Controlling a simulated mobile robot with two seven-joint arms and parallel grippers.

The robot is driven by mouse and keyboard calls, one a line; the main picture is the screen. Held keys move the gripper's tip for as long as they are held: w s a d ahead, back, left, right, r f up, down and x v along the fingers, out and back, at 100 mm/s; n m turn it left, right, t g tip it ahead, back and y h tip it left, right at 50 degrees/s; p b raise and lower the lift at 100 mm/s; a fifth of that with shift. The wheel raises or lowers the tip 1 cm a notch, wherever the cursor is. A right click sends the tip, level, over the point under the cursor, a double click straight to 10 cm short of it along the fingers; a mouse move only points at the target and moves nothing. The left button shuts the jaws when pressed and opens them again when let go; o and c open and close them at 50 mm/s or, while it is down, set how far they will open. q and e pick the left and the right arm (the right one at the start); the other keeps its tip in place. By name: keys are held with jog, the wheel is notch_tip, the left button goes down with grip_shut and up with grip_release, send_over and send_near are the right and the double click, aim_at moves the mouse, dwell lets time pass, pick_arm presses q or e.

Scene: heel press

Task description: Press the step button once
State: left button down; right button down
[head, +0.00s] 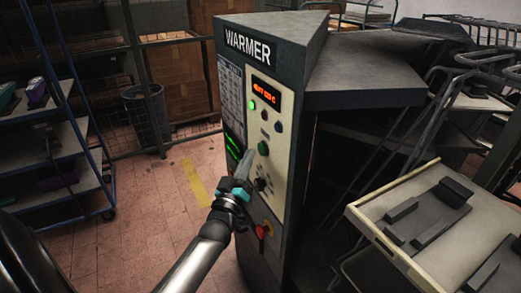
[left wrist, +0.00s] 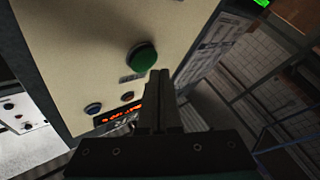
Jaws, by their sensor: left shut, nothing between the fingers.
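The warmer cabinet (head: 262,40) stands in the middle of the head view, with a cream control panel (head: 285,107) on its front. A large green button (head: 263,148) sits mid-panel. A smaller blue button (head: 278,126) is above it. No label reading "step" is legible. My left gripper (head: 246,160) is shut and empty, its tips in front of the panel close to the green button. The left wrist view shows the green button (left wrist: 142,57) just beyond and left of the fingertips (left wrist: 159,74). I cannot tell whether they touch. My right gripper is not in view.
A lit orange display (head: 264,90) and a lit green lamp (head: 252,104) are higher on the panel. A dark knob (head: 260,184) and a red switch (head: 264,230) are lower. A tray cart (head: 375,232) stands at right, shelves (head: 40,135) at left.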

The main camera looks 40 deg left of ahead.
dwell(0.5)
pick_arm(q)
jog(key=shift+w+d, duration=0.2)
jog(key=shift+w, duration=0.2)
